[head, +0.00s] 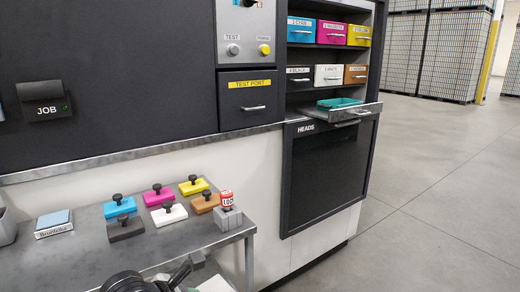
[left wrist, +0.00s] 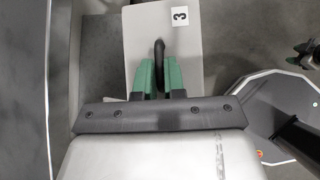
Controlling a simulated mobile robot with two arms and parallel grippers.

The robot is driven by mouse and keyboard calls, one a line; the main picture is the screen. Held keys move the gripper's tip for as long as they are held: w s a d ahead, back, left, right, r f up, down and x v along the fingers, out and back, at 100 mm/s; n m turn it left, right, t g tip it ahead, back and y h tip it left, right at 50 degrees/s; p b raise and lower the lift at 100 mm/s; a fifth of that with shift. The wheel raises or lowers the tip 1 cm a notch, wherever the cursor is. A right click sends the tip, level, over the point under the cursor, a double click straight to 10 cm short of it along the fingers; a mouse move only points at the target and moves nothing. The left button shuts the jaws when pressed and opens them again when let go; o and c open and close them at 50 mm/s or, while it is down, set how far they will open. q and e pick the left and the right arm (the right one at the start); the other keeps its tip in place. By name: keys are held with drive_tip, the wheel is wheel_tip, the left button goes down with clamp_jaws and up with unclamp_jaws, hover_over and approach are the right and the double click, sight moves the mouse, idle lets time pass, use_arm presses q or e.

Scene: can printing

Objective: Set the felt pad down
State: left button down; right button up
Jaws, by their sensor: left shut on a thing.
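In the left wrist view, my left gripper (left wrist: 160,88) has its green fingers shut on a dark upright handle. Behind the handle is a flat light-grey piece (left wrist: 150,25) with a label "3", which I take to be the felt pad. The fingers hide the handle's lower part, and I cannot tell whether the piece touches anything underneath. In the head view, dark parts of my left arm cover the bottom edge, and the fingertips are not clear there. A pale patch (head: 215,285) beside them may be the same piece.
The metal bench (head: 80,252) holds several coloured blocks with black knobs, including a white one (head: 169,216). A blue-topped block (head: 54,222) sits at left and a red-and-white can (head: 227,199) on a grey block at right. An open drawer (head: 340,112) juts from the cabinet.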

use_arm(q)
drive_tip(key=s+a+r+n+y+p, duration=0.1)
drive_tip(key=r+p, duration=0.3)
drive_tip(key=r, duration=0.6)
drive_tip(key=s+a+r+n+t+y+p, duration=0.1)
drive_tip(key=s+a+r+p, duration=0.3)
drive_tip(key=r, duration=0.6)
drive_tip(key=shift+s+a+n+y+p, duration=0.2)
drive_tip(key=shift+a+n+y+p, duration=0.1)
drive_tip(key=shift+n+p, duration=0.3)
use_arm(e)
drive_tip(key=s+d+f+g, duration=0.1)
drive_tip(key=s+d+f, duration=0.1)
drive_tip(key=s, duration=1.3)
drive_tip(key=shift+d+f, duration=0.2)
drive_tip(key=shift+d, duration=0.15)
drive_tip(key=shift+w, duration=0.15)
